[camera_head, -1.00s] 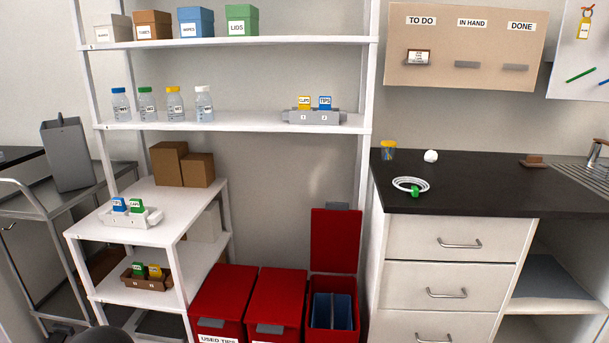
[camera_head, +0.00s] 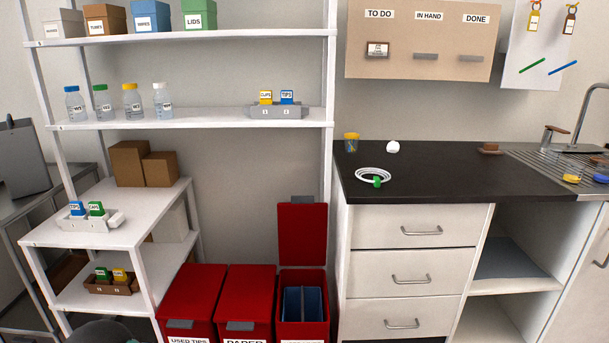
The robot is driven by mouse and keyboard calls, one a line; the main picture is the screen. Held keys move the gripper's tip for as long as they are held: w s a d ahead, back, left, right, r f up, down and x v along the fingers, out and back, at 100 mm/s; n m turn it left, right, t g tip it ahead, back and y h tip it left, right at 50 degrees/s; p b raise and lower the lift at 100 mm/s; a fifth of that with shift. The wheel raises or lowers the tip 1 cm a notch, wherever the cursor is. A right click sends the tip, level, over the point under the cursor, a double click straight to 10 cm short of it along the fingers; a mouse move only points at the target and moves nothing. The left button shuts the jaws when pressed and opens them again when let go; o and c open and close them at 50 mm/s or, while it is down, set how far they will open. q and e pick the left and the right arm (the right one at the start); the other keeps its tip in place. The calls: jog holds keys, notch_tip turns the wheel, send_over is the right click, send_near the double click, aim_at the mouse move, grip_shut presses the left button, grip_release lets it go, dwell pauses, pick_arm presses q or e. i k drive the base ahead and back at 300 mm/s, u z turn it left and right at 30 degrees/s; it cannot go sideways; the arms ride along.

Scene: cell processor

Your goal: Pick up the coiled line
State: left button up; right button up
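The coiled line (camera_head: 370,174) is a white loop of tubing with a green piece (camera_head: 377,182) at its front. It lies on the black counter (camera_head: 430,186), near the front left edge. Neither of my grippers can be seen in the head view. A dark rounded shape at the bottom left edge is too cut off to tell.
A cup with a yellow rim (camera_head: 352,142) and a small white object (camera_head: 393,147) stand behind the coil. A brown block (camera_head: 490,148) and a sink (camera_head: 560,166) are to the right. Red bins (camera_head: 303,234) stand left of the drawers (camera_head: 420,228). White shelves (camera_head: 190,124) fill the left.

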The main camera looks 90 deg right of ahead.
aim_at(376, 181)
jog(key=k, duration=1.8)
jog(key=u, duration=2.1)
jog(key=i, duration=0.1)
jog(key=z, duration=3.7)
jog(key=i, duration=0.75)
